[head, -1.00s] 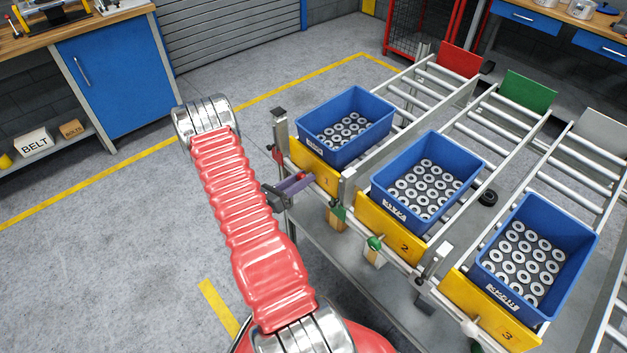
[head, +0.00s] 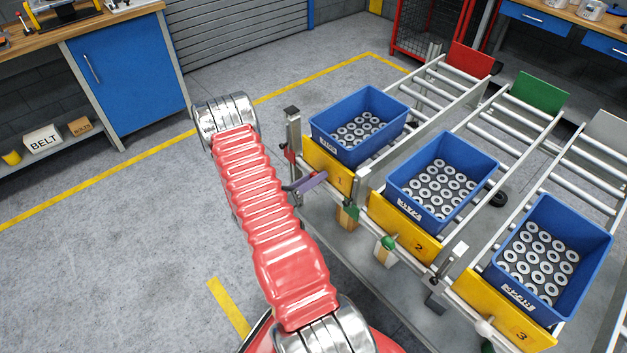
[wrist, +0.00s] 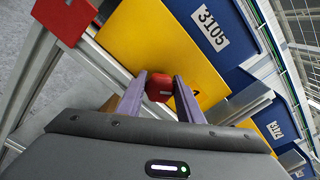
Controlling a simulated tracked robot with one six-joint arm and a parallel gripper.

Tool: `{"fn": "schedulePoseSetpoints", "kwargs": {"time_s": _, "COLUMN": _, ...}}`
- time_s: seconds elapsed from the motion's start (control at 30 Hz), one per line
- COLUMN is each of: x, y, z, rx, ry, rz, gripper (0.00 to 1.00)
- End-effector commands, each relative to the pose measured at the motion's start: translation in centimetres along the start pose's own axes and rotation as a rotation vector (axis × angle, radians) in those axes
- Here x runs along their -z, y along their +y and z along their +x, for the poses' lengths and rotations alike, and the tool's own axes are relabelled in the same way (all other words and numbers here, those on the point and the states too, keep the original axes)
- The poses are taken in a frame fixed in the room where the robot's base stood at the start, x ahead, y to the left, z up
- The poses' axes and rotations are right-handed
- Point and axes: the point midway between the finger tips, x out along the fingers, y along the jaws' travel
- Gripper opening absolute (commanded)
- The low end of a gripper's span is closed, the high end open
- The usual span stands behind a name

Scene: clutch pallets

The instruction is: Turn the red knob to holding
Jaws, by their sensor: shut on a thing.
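The red knob (wrist: 159,87) is a small round-edged block in front of the yellow panel (wrist: 165,40) of the first lane. In the wrist view it sits between the two purple fingers of my gripper (wrist: 161,84), which is shut on it. In the head view my gripper (head: 309,183) is at the lower front of lane 1's yellow panel (head: 327,163); the knob is hidden there. A red square plate (wrist: 66,18) stands at the upper left of the wrist view. I cannot read the knob's setting.
Three blue bins of metal rings, the first (head: 362,148), stand on roller lanes behind yellow panels. A green knob (head: 388,243) is on lane 2 and a white knob (head: 487,323) on lane 3. A metal post (head: 293,130) rises beside my gripper. Floor to the left is clear.

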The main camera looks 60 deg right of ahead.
Motion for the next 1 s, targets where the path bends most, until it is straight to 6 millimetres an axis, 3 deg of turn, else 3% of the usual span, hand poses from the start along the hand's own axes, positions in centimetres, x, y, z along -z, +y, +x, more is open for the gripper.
{"fn": "schedulePoseSetpoints", "kwargs": {"time_s": 0.17, "x": -0.4, "y": 0.7, "z": -0.3, "rx": -0.018, "ry": -0.009, "rz": 0.005, "gripper": 0.00}}
{"fn": "schedulePoseSetpoints", "kwargs": {"time_s": 0.2, "x": -0.4, "y": 0.7, "z": -0.3, "rx": -0.018, "ry": -0.009, "rz": 0.006, "gripper": 0.35}}
{"fn": "schedulePoseSetpoints", "kwargs": {"time_s": 0.43, "x": -0.4, "y": 0.6, "z": -0.2, "rx": -0.015, "ry": -0.007, "rz": 0.006, "gripper": 0.51}}
{"fn": "schedulePoseSetpoints", "kwargs": {"time_s": 0.77, "x": -0.2, "y": 0.5, "z": -0.3, "rx": -0.013, "ry": -0.004, "rz": 0.004, "gripper": 0.52}}
{"fn": "schedulePoseSetpoints", "kwargs": {"time_s": 1.0, "x": -0.2, "y": 0.5, "z": -2.4, "rx": -0.015, "ry": -0.005, "rz": 0.001, "gripper": 0.52}}
